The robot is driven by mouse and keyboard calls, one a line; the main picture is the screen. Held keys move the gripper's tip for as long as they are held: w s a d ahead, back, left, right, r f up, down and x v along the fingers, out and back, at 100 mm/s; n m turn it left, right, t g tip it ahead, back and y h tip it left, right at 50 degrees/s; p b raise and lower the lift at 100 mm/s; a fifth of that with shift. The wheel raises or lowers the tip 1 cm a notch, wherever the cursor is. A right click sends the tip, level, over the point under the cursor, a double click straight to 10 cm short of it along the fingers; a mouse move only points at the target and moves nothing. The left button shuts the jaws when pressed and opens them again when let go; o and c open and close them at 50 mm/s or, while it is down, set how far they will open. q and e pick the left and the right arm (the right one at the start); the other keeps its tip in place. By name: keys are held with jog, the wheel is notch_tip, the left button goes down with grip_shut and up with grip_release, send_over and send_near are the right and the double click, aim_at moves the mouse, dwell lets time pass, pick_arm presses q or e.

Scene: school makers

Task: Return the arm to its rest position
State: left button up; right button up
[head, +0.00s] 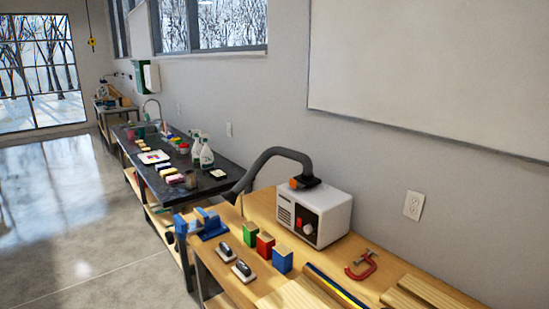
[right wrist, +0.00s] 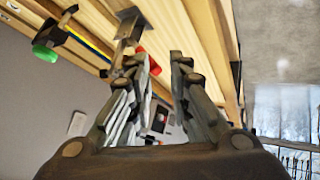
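My right gripper (right wrist: 160,62) shows in the right wrist view, its two dark grey fingers pointing up the picture. The fingers are apart, and I see nothing held between them. Wooden boards and a wall lie beyond the fingers in that tilted view. Neither of my grippers nor my arms show in the head view, so the left gripper is out of sight.
In the head view a wooden bench (head: 235,289) carries a white machine with a grey hose (head: 332,207), a red clamp (head: 361,266), coloured blocks and a blue vise (head: 207,225). A dark sink counter (head: 216,178) stands behind. The floor (head: 60,215) at left is clear.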

jog(key=s+a+f+m+g+y, duration=0.15)
jog(key=s+f+g, duration=0.35)
jog(key=s, duration=0.6)
notch_tip(320, 180, down, 28)
jog(key=s+g+b, duration=0.1)
jog(key=s+b, duration=0.1)
jog(key=s+d+f+g+b, duration=0.1)
jog(key=s+d+f, duration=0.1)
jog(key=s+f, duration=1.4)
jog(key=shift+s+d+f, duration=0.15)
jog(key=shift+s+f, duration=0.25)
jog(key=shift+f, duration=0.55)
jog(key=shift+n, duration=0.25)
